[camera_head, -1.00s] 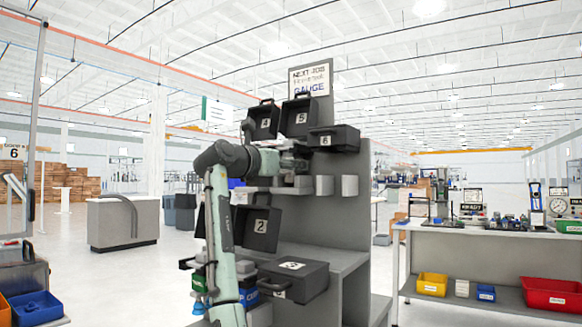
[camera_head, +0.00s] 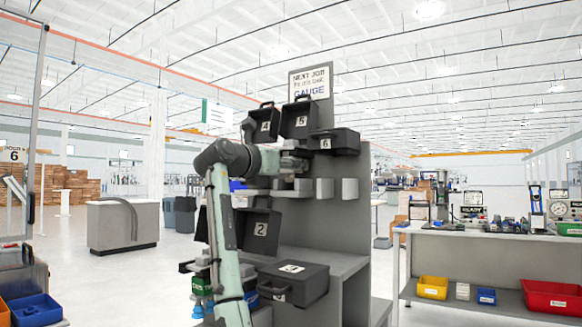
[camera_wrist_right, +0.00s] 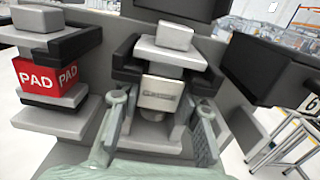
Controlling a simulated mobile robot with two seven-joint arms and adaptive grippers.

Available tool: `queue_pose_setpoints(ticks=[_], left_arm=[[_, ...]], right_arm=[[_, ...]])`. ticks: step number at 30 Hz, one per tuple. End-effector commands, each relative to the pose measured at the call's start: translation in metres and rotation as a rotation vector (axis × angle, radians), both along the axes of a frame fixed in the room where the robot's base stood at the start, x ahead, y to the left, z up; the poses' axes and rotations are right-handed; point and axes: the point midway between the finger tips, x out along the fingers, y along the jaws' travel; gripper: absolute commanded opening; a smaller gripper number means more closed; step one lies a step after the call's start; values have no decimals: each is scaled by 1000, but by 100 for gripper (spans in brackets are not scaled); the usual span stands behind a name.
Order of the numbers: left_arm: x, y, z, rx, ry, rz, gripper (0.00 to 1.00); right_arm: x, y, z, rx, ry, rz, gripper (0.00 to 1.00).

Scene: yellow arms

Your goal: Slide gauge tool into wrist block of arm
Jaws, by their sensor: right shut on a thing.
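My right gripper (camera_head: 292,163) reaches the rack's middle shelf in the head view, where its fingers are small and dark. In the right wrist view, its two fingers (camera_wrist_right: 161,108) stand on either side of a light block with a small dark label, which I take for the gauge tool (camera_wrist_right: 160,92). The gripper is shut on this block, which sits upright in a grey holder (camera_wrist_right: 150,143) under a dark clamp-like piece. The label is too small to read. My left gripper and the arm's wrist block are not seen in these views.
A red PAD block (camera_wrist_right: 45,76) sits in the neighbouring holder on the left. Dark numbered cases surround the shelf, including case 5 (camera_head: 301,120), case 6 (camera_head: 333,142) and case 2 (camera_head: 261,229). A workbench (camera_head: 480,236) with tools stands at the right.

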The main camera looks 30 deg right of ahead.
Motion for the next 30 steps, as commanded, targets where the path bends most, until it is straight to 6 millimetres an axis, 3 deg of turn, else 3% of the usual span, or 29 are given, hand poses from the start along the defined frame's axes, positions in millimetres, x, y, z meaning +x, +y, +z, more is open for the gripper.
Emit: queue_pose_setpoints(ticks=[12,30], left_arm=[[-10,1,-3,2,13,0,58],[1,1,1,1,-1,-1,58]], right_arm=[[-2,6,2,-2,-2,1,0],[-8,19,1,-2,-2,1,0]])
